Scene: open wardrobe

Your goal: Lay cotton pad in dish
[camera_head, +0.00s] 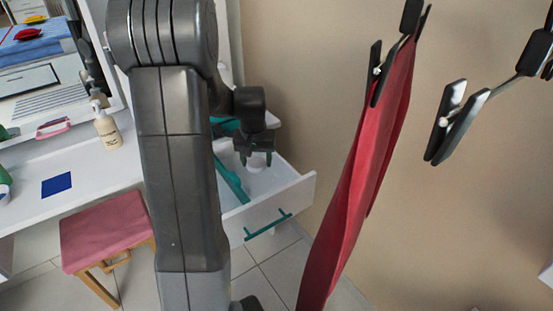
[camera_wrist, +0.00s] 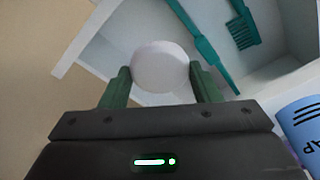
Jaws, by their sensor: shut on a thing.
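A round white cotton pad (camera_wrist: 160,67) is between the two green fingers of my gripper (camera_wrist: 160,88) in the wrist view. The fingers are shut on it from both sides. In the head view my gripper (camera_head: 256,160) points down over the open white drawer (camera_head: 297,196), with the pad (camera_head: 256,168) small and pale between the fingertips. How far it is above the drawer floor I cannot tell. I cannot make out a dish in either view.
A teal divider (camera_head: 231,180) runs along the drawer, and a teal comb (camera_wrist: 241,27) shows in the wrist view. A bottle (camera_head: 107,130) and a blue square (camera_head: 57,184) are on the white table, with a pink stool (camera_head: 102,228) below. A red cloth (camera_head: 372,165) hangs at right.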

